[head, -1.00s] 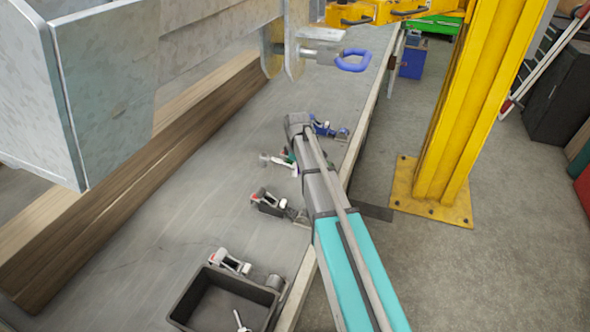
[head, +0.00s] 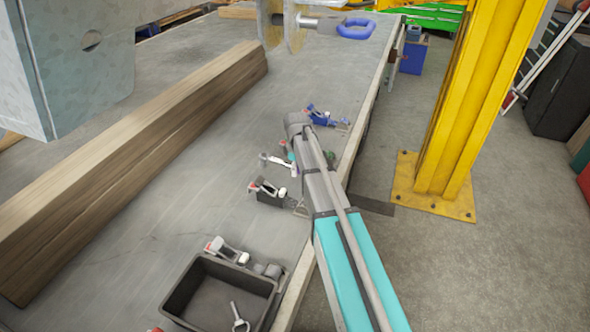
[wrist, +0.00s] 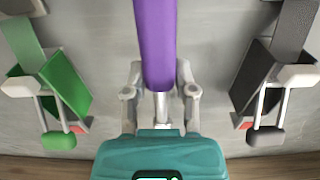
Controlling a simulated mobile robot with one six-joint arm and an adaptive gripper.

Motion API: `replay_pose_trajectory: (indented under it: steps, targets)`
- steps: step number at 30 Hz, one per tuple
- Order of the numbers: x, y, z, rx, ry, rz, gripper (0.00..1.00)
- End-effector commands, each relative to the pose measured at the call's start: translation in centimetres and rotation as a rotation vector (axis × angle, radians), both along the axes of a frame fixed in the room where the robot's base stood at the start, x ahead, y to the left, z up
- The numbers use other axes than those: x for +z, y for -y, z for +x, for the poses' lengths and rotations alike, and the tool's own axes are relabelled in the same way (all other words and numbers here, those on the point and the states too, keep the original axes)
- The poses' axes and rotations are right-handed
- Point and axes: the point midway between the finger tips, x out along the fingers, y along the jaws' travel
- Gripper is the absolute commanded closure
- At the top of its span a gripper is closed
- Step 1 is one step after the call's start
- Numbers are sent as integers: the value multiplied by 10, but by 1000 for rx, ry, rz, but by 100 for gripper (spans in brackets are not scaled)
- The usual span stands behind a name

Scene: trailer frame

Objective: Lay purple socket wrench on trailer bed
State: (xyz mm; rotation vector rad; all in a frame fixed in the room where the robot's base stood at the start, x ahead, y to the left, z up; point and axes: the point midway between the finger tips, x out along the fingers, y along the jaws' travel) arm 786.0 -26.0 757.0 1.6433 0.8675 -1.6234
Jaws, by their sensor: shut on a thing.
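The purple socket wrench shows in the wrist view as a purple bar (wrist: 155,40) running from the top edge down between my fingers. Its far end is out of the frame. My gripper (wrist: 160,80) is shut on its near end, above a grey surface. In the head view my arm hides most of the gripper and wrench. The long grey bed surface (head: 200,190) lies below my arm; I cannot tell whether the wrench touches it.
In the wrist view a green clamp (wrist: 62,85) stands left and a black clamp (wrist: 258,85) right. In the head view are a dark bin (head: 175,300), a wooden beam (head: 130,170), a hanging metal body (head: 85,60), a blue hook (head: 345,30) and a yellow post (head: 455,110).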

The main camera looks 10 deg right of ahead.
Motion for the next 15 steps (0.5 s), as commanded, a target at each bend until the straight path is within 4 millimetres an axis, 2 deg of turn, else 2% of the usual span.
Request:
replay_pose_trajectory:
  steps: [15]
  targets:
    - [-3,-1,0,1,0,0,100]
